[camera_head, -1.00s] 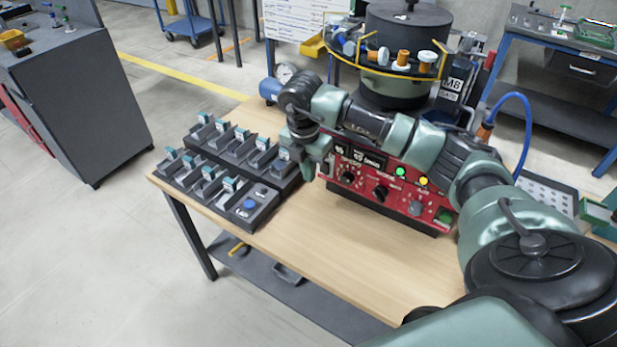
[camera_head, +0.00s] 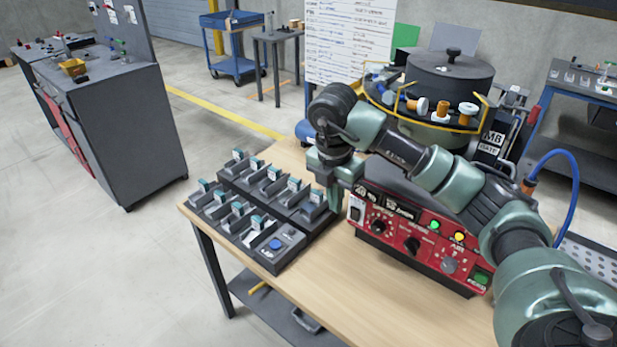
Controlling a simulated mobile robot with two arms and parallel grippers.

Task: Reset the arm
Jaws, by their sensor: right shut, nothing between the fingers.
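My right arm comes in from the right, and its gripper (camera_head: 333,199) points down beside the left end of the red control panel (camera_head: 405,238). The gripper is shut and empty, above the wooden table (camera_head: 345,285) just right of the dark switch blocks (camera_head: 272,207). Its fingertips are small and partly hard to make out against the panel and blocks. I cannot tell how high above the table they are. My left gripper is not in view.
The bowl feeder (camera_head: 450,82) with a yellow-railed track stands behind my right arm. A blue hose (camera_head: 574,190) arches at the right. A dark cabinet (camera_head: 125,130) stands apart at the left. The front of the table is bare.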

